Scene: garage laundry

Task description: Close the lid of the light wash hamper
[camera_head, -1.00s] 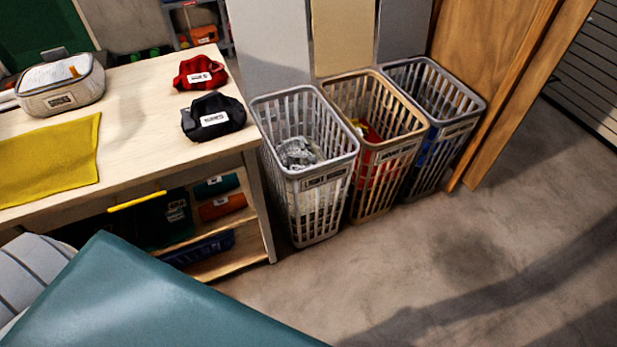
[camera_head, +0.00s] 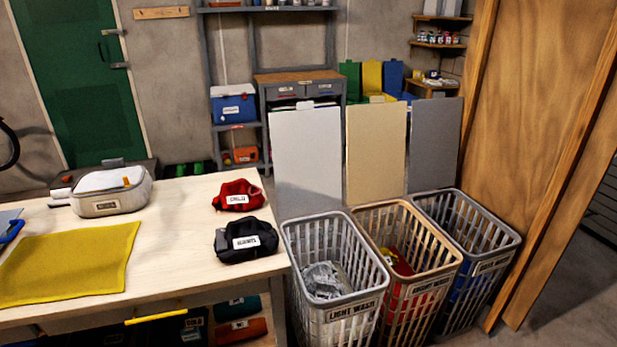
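The light wash hamper (camera_head: 334,301) is a light grey slatted basket with a "LIGHT WASH" label on its front rim. It stands just right of the wooden table, with grey cloth (camera_head: 325,280) inside. Its lid (camera_head: 308,160) is a pale grey panel standing upright behind the basket, so the hamper is open. Neither of my grippers shows in the head view.
A tan hamper (camera_head: 417,284) and a dark grey hamper (camera_head: 487,262) stand to the right, with their lids (camera_head: 376,152) (camera_head: 435,145) also upright. The table (camera_head: 180,225) holds red and black bundles, a pouch and a yellow cloth. A wooden panel (camera_head: 530,140) borders the right.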

